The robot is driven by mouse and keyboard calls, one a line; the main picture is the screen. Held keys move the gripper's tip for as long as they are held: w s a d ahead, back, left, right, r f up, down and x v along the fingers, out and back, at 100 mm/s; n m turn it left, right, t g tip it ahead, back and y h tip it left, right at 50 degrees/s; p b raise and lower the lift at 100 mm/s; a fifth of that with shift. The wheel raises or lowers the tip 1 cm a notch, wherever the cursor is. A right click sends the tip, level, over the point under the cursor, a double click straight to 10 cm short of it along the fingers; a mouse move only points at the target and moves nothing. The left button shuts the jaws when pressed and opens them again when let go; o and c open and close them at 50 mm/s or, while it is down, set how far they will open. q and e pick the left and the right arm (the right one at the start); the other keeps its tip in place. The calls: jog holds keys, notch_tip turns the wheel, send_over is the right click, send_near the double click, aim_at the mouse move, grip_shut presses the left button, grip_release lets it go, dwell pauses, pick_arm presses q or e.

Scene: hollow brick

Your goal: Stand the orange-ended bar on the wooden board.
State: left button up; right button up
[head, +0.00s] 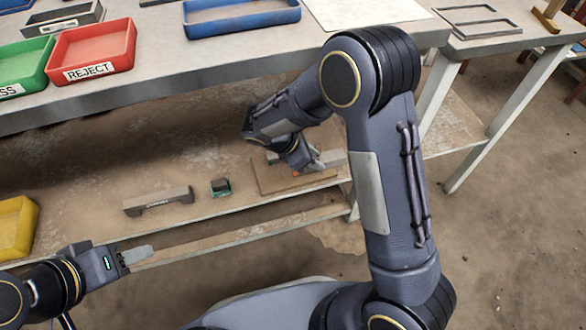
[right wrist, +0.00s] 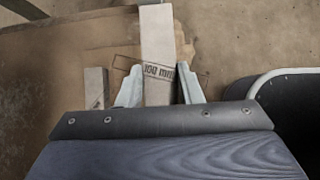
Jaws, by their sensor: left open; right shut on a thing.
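The wooden board (head: 268,184) lies on the lower shelf, partly hidden by my right arm. My right gripper (head: 310,163) is low over it. In the right wrist view its two pale fingers (right wrist: 159,88) are shut on a pale bar (right wrist: 157,35) marked "100 mm". A small orange patch (head: 296,171) shows by the gripper in the head view; the bar's orange end is not clear in the wrist view. I cannot tell whether the bar touches the board. My left gripper (head: 138,255) is open and empty, in front of the shelf at the lower left.
A grey bridge-shaped block (head: 158,201) and a small green-and-dark item (head: 220,187) sit on the shelf left of the board. A yellow bin (head: 16,227) is at far left. The upper tabletop carries a red REJECT tray (head: 92,48), a green tray and a blue tray.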

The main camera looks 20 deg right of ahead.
jog(key=w+a+f+b, duration=0.1)
jog(key=f, duration=0.1)
jog(key=w+a+f+b, duration=0.1)
jog(key=w+f, duration=0.1)
jog(key=w+a+f, duration=0.1)
jog(key=w+f, duration=0.1)
jog(key=shift+a+b, duration=0.25)
jog(key=shift+b, duration=0.15)
jog(key=f, duration=0.1)
jog(key=f+b, duration=0.1)
jog(key=f, duration=0.1)
jog(key=shift+w+a+f+b, duration=0.2)
jog(key=shift+f+b, duration=0.05)
jog(key=shift+b, duration=0.05)
pick_arm(q)
notch_tip(320, 180, down, 5)
jog(key=shift+f, duration=0.1)
pick_arm(e)
jog(key=shift+f, duration=0.1)
jog(key=shift+f, duration=0.2)
jog(key=o, duration=1.2)
jog(key=shift+c, duration=0.2)
jog(key=shift+r, duration=0.15)
pick_arm(q)
notch_tip(320, 180, up, 5)
jog(key=p, duration=0.4)
jog(key=shift+f+p, duration=0.15)
jog(key=shift+p, duration=0.15)
pick_arm(e)
jog(key=v, duration=1.2)
